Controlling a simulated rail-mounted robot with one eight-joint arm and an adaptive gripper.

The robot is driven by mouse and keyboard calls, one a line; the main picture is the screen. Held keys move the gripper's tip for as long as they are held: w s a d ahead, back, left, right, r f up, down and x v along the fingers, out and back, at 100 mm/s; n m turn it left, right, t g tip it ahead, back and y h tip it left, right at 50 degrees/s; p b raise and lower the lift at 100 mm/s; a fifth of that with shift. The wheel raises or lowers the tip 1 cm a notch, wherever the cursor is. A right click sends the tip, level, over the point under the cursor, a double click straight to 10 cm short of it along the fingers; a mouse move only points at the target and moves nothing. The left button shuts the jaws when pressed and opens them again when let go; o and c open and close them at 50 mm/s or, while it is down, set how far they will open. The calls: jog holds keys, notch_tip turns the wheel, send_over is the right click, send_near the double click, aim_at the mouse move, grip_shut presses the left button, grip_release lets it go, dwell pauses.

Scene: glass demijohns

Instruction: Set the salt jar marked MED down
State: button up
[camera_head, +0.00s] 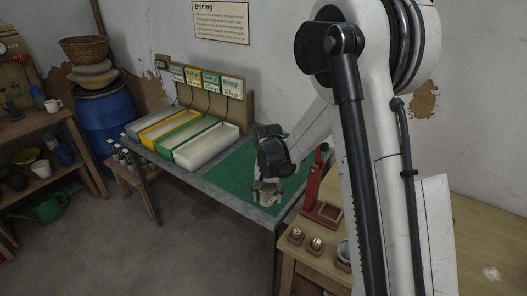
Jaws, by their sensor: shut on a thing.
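My gripper (267,182) is at the front right of the grey table with the green mat (234,167). It is shut on a small pale jar (268,198), held upright at the front edge of the mat. The jar's marking is too small to read, so I cannot tell if it says MED. I cannot tell whether its base touches the mat. My arm hides the mat's back right part.
Several long trays (207,144) in white, yellow and green fill the table's left. A red stand (313,185) and small items are on the wooden table (475,245) at right.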

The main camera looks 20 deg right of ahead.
jog(key=w+r+m, duration=0.3)
jog(key=w+m, duration=0.4)
jog(key=w, duration=0.1)
jog(key=w+r+m, duration=0.3)
jog(key=w+m, duration=0.4)
jog(key=w, duration=0.2)
jog(key=shift+w+d+r+p, duration=0.2)
jog(key=shift+w+d+p, duration=0.1)
jog(key=shift+d, duration=0.05)
jog(key=shift+b, duration=0.3)
notch_tip(320, 180, down, 15)
jog(key=b, duration=1)
jog(key=shift+r, duration=0.2)
jog(key=shift+f+b, duration=0.15)
jog(key=shift+b, duration=0.65)
dwell(0.4)
jog(key=shift+f+b, duration=0.45)
jog(key=shift+f, duration=0.15)
jog(key=o, duration=1.4)
